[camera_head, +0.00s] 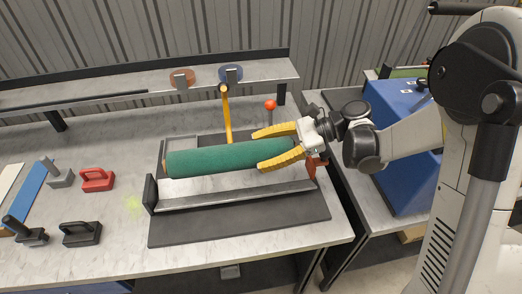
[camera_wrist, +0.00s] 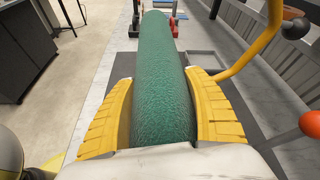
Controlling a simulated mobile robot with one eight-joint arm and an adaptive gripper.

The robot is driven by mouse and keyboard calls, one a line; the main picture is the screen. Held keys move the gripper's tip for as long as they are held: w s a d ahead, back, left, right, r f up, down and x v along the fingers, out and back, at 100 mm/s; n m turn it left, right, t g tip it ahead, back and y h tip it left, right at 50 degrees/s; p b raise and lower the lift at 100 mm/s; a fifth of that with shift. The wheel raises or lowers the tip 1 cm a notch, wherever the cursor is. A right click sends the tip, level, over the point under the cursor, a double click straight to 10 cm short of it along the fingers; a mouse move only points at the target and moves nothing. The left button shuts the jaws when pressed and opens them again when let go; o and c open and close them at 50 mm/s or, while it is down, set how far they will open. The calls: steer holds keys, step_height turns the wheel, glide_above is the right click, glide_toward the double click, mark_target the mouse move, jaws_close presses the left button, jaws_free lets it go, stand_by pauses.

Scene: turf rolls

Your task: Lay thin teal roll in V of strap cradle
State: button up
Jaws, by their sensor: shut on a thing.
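The teal roll (camera_head: 212,159) lies lengthwise across the strap cradle area, nearly level in the head view. It also shows in the wrist view (camera_wrist: 162,60), pointing away from the camera. My gripper (camera_head: 260,151) has its two yellow fingers shut around the roll's right end; they show on both sides of it in the wrist view (camera_wrist: 158,82). The cradle's grey front rail (camera_head: 240,195) shows below the roll. The roll hides much of the V, so I cannot tell whether it touches the cradle.
A yellow post (camera_head: 227,112) and an orange-red knob (camera_head: 270,104) rise behind the roll. A black end plate (camera_head: 150,193) stands at the cradle's left. A red-handled tool (camera_head: 97,180) and black tool (camera_head: 80,234) lie further left. A dark mat (camera_head: 240,229) in front is clear.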

mark_target(255, 145)
steer(key=shift+f+b, duration=2.45)
steer(key=shift+f, duration=0.95)
steer(key=o, duration=1.5)
steer(key=shift+r, duration=0.1)
step_height(255, 145, up, 10)
steer(key=shift+s+f, duration=0.1)
